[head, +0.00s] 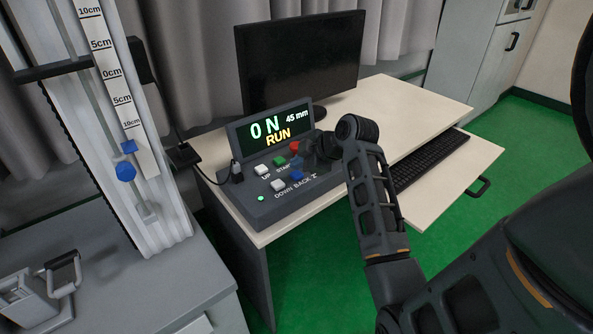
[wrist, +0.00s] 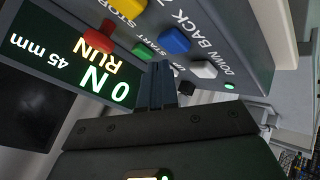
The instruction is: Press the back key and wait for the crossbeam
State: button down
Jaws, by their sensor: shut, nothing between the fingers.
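The grey control box (head: 285,190) stands on the desk, its display (head: 271,129) reading 0 N, 45 mm, RUN. The blue back key (head: 296,173) sits in the front row beside a white down key (head: 277,185). In the wrist view the blue key (wrist: 174,40) shows close past my fingertips. My gripper (wrist: 158,68) is shut and empty, its tips low over the box near the green start key (wrist: 141,49). I cannot tell whether they touch a key. A dark horizontal bar (head: 53,70), seemingly the crossbeam, crosses the tower (head: 160,215) near its scale.
Red (wrist: 98,36) and yellow (wrist: 131,6) keys are close to my gripper. A monitor (head: 300,60) stands behind the box. A keyboard (head: 430,160) lies on the pulled-out shelf at the right. A grey bench (head: 100,290) carries the tower. Green floor is open at the right.

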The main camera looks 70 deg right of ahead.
aim_at(299, 175)
notch_tip(299, 175, up, 5)
jog(key=p, duration=0.4)
jog(key=shift+p, duration=0.3)
dwell(0.6)
